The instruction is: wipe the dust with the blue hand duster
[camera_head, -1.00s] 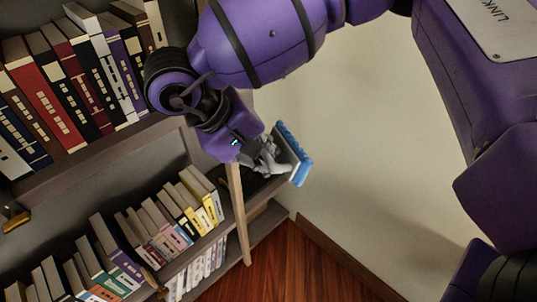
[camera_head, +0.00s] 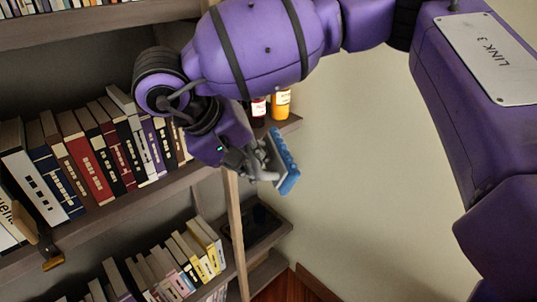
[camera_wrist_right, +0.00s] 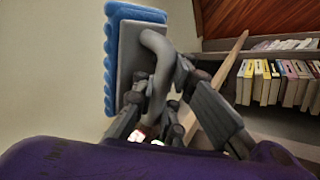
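The hand duster (camera_head: 284,162) has a blue scalloped pad on a grey plate with a curved grey handle. My right gripper (camera_head: 262,166) is shut on that handle and holds the duster in the air, just right of the shelf's upright post. The right wrist view shows the duster (camera_wrist_right: 136,12) with its handle between the fingers of the gripper (camera_wrist_right: 160,100); the pad faces left, towards the pale wall. I cannot make out any dust. My left gripper is not in view.
The bookshelf (camera_head: 120,207) holds rows of books (camera_head: 88,168) on several levels. A red-labelled bottle (camera_head: 258,107) and an orange jar (camera_head: 281,104) stand on a side shelf behind my arm. A brush-like thing (camera_head: 36,238) is at the left. The wall (camera_head: 370,180) at right is bare.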

